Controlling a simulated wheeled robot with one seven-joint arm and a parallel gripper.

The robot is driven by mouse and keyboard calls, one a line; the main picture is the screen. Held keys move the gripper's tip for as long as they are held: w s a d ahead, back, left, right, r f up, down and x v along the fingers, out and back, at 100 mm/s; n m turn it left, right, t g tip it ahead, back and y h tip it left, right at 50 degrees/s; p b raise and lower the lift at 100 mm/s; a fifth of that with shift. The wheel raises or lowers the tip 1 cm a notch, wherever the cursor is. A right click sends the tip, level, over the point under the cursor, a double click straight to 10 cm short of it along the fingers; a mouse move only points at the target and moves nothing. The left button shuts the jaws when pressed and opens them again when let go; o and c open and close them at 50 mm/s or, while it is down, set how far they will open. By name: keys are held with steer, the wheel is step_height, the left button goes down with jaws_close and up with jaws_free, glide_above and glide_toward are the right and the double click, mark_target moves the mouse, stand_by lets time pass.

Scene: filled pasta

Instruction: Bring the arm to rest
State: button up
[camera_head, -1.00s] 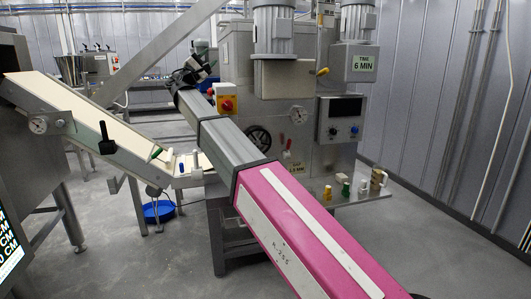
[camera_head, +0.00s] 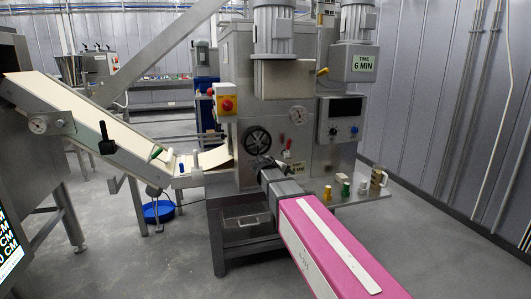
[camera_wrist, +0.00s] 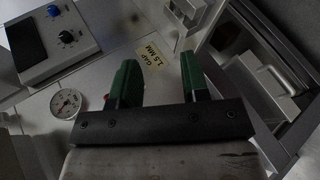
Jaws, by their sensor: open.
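My gripper shows in the wrist view (camera_wrist: 160,82), with its two green-padded fingers spread apart and nothing between them. In the head view my arm reaches from the lower right toward the machine, and my gripper (camera_head: 262,162) is small and dark in front of the machine's face, below the handwheel (camera_head: 257,140). The wrist view shows the gap label (camera_wrist: 152,62) just beyond the fingers. I cannot tell whether the fingers touch anything.
The machine (camera_head: 222,150) stands close ahead, with a control box (camera_head: 340,119) at right. A sloping conveyor (camera_head: 95,118) is at left, a blue bowl (camera_head: 159,211) below. Floor at right is clear.

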steer(key=s+d+f+m+g+y, duration=0.3)
steer(key=s+d+f+m+y, duration=0.1)
steer(key=s+f, duration=0.7)
steer(key=s+d+f+m+g+y, duration=0.4)
steer(key=s+d+f, duration=0.1)
steer(key=s+f, duration=0.7)
steer(key=shift+s+d+f+y, duration=0.2)
steer(key=shift+s+f+y, duration=0.15)
steer(key=shift+s, duration=0.75)
